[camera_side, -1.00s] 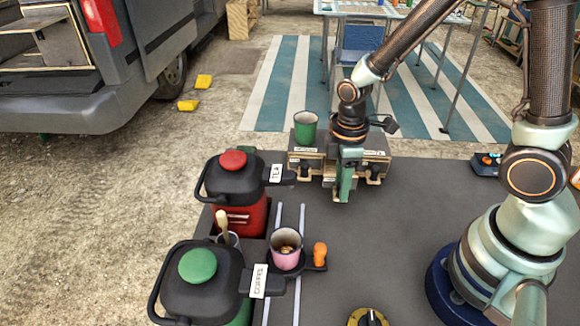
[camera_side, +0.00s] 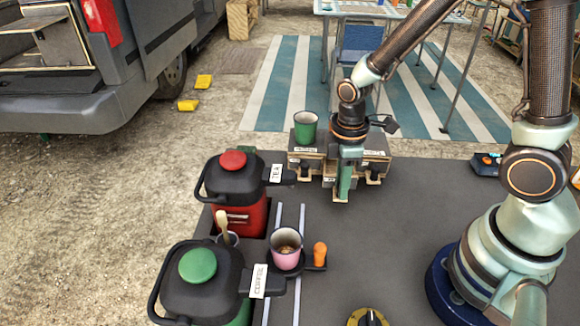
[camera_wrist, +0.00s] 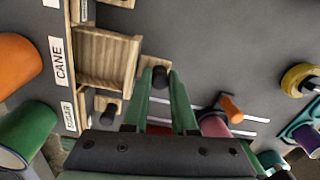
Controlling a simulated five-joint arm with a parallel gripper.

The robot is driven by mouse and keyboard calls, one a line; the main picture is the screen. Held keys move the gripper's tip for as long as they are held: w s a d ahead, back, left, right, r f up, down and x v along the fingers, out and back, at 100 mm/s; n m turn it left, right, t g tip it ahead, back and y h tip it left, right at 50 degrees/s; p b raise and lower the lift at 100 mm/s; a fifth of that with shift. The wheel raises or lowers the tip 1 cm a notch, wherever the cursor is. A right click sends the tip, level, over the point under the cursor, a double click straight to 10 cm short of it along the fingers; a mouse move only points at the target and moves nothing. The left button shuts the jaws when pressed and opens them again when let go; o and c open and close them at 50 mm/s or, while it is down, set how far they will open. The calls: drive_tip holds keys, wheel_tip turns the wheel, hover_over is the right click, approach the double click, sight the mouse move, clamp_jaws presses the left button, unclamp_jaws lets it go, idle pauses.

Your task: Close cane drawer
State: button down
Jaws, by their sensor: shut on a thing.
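The cane drawer (camera_wrist: 105,55) is a wooden box that stands pulled out of its cabinet, beside the CANE label (camera_wrist: 61,60) in the wrist view. Its inside looks empty. My gripper (camera_wrist: 160,82) is shut on the dark drawer knob (camera_wrist: 160,75) at the drawer's front. In the side view my gripper (camera_side: 343,190) points down in front of the small drawer cabinet (camera_side: 375,143) and hides much of the pulled-out drawer.
A green cup (camera_side: 305,128) stands on the cabinet's left end. A red tea dispenser (camera_side: 238,215), a green coffee dispenser (camera_side: 200,290) and a pink cup (camera_side: 286,258) stand at the front left. The dark tabletop (camera_side: 400,215) right of my gripper is clear.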

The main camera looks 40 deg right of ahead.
idle(0.7)
drive_tip(key=w+d, duration=0.4)
drive_tip(key=shift+w+d, duration=0.35)
drive_tip(key=c, duration=1)
unclamp_jaws()
drive_tip(key=shift+r, duration=0.15)
wheel_tip(320, 180, up, 12)
drive_tip(key=shift+a, duration=0.1)
